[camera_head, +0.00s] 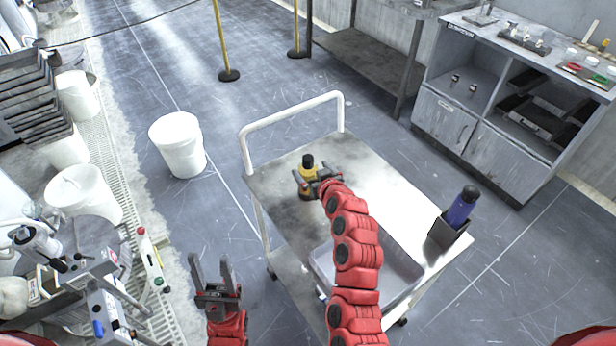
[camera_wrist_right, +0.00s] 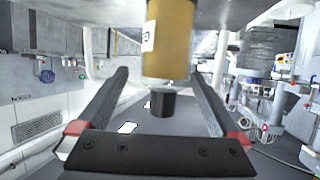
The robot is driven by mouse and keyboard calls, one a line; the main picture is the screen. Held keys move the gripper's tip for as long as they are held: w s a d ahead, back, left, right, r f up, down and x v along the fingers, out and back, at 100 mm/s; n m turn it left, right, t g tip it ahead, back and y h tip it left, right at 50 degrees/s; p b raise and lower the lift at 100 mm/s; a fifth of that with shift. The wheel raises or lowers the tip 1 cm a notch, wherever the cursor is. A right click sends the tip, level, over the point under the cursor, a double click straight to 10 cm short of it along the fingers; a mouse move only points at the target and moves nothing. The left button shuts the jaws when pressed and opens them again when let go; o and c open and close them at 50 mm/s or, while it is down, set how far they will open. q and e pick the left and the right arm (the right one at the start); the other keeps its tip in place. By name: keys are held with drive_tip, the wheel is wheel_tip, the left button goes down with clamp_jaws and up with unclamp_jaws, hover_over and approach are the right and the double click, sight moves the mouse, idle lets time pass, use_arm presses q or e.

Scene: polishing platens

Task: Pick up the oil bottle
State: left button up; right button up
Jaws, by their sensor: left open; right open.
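The oil bottle, amber with a black cap (camera_head: 308,161), stands upright on the cart's metal top near its left side. In the right wrist view the amber bottle (camera_wrist_right: 170,40) shows upside down, with its cap pointing down the picture. My right gripper (camera_head: 309,181) is open at the bottle, with its fingers reaching to either side of it. In the wrist view the bottle lies ahead between the two fingertips (camera_wrist_right: 160,76); I cannot tell whether they touch it. My left gripper (camera_head: 211,268) is open and empty, left of the cart above the floor.
The cart (camera_head: 385,172) has a white handle (camera_head: 292,115) at its back. A grey tray (camera_head: 400,275) lies partly behind my right arm. A blue bottle (camera_head: 462,208) stands in a dark holder at the cart's right edge. A white bucket (camera_head: 178,145) stands on the floor to the left.

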drive_tip(key=shift+w+a+f+p, duration=0.15)
drive_tip(key=shift+w+a+p, duration=0.25)
drive_tip(key=shift+w+p, duration=0.15)
drive_tip(key=shift+p+x, duration=0.45)
drive_tip(key=shift+x, duration=1.35)
drive_tip(key=shift+f, duration=0.1)
drive_tip(key=shift+a, duration=0.1)
clamp_jaws()
